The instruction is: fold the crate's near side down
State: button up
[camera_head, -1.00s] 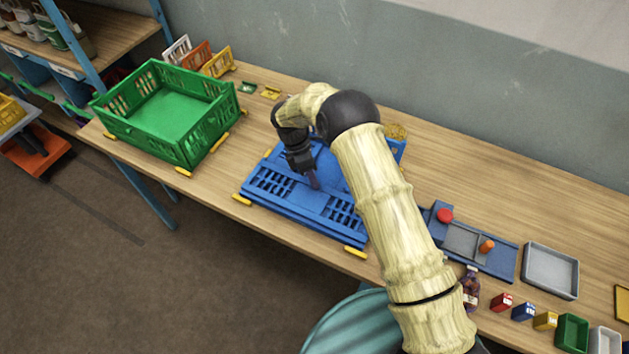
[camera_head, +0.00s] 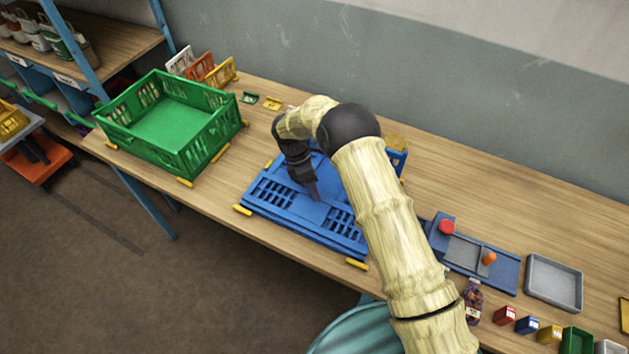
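The blue crate (camera_head: 270,209) sits on the bench in front of me. Its near side (camera_head: 337,219), a slotted panel, lies flat over the crate. A blue panel stands at the crate's right end (camera_head: 398,160), partly behind my arm. I cannot tell whether the tips touch the panel. My arm hides the crate's far right part.
A green crate (camera_head: 130,133) stands open, walls up, on the left. Yellow blocks (camera_head: 243,210) sit along the bench edge. A blue board with a red button (camera_head: 447,227), a grey tray (camera_head: 553,283) and small boxes are on the right. The back right bench is clear.

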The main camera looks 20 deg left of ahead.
jog(key=b+v, duration=0.3)
jog(key=v, duration=1.4)
jog(key=shift+b, duration=0.35)
jog(key=shift+a, duration=0.15)
jog(key=d+r+m+t+y, duration=0.1)
jog(key=d+r+m+y, duration=0.25)
jog(key=d+m, duration=1.2)
jog(key=s+d+m+t, duration=0.1)
jog(key=s+d+m, duration=0.3)
jog(key=s+d, duration=0.4)
jog(key=s+d+m+t, duration=0.2)
jog(key=s+d+m, duration=0.3)
jog(key=s+d, duration=0.4)
jog(key=d+f+y, duration=0.1)
jog(key=d, duration=0.5)
jog(key=shift+s+d, duration=0.2)
jog(key=shift+s, duration=0.15)
